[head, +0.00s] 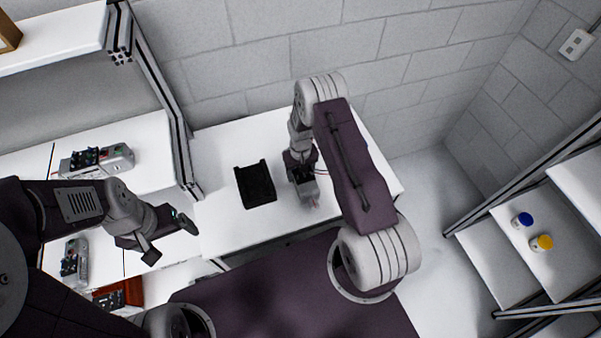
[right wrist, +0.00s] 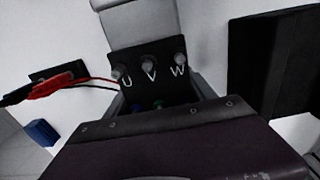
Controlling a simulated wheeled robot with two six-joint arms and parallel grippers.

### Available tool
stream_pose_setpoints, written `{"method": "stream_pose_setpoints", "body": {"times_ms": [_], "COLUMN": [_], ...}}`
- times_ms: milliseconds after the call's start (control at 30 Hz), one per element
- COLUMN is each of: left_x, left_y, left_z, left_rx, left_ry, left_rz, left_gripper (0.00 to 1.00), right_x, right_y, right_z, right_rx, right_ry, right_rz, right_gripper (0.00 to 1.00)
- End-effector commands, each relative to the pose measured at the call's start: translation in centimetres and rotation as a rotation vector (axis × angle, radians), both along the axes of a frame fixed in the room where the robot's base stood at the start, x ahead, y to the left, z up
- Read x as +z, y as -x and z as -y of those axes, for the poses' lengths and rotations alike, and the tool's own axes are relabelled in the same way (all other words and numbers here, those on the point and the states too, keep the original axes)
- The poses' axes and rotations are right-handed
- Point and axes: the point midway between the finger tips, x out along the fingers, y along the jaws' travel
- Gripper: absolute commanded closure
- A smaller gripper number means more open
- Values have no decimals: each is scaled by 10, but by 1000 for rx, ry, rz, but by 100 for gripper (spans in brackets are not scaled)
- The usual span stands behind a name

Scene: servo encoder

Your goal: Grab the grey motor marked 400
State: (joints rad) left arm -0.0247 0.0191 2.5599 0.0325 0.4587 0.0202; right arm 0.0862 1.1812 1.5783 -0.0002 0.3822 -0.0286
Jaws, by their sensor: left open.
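A grey motor (head: 309,196) is on the white table, partly hidden under my right gripper (head: 300,172) in the head view. In the right wrist view its grey body (right wrist: 142,22) carries a black terminal panel marked U, V and W, with grey posts. No 400 marking is readable. My right gripper is right at the motor; its fingertips are mostly hidden, so I cannot tell whether they grip it. My left gripper (head: 170,240) is open and empty at the left, away from the motor, in front of the shelving.
A black tray (head: 257,184) lies on the table left of the motor. Red and black clip leads (right wrist: 52,88) and a blue block (right wrist: 41,132) are beside it. Shelves with devices (head: 116,157) stand left. Blue and yellow-capped items (head: 541,242) are on the right shelf.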

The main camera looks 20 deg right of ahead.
Motion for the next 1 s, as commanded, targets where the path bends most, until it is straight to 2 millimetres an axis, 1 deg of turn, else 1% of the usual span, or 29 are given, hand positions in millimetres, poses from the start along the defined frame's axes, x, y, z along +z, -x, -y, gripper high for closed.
{"method": "stream_pose_setpoints", "body": {"times_ms": [33,133,367,533,667,867,1000], "left_x": [0,0,0,-3,-8,-20,-23], "left_y": [0,0,0,0,0,0,0], "left_z": [0,0,0,0,0,0,0], "left_rx": [0,0,0,0,0,0,0], "left_ry": [0,0,0,0,0,0,0], "left_rz": [0,0,0,0,0,0,0], "left_gripper": [11,11,11,11,11,11,11], "right_x": [0,0,2,6,17,42,53], "right_y": [0,0,-2,-2,-2,-2,18], "right_z": [0,0,0,0,0,0,4], "right_rx": [0,0,0,0,0,0,-1], "right_ry": [0,0,0,0,0,0,0], "right_rz": [0,0,4,4,6,7,3], "right_gripper": [72,100,100,100,100,100,100]}}
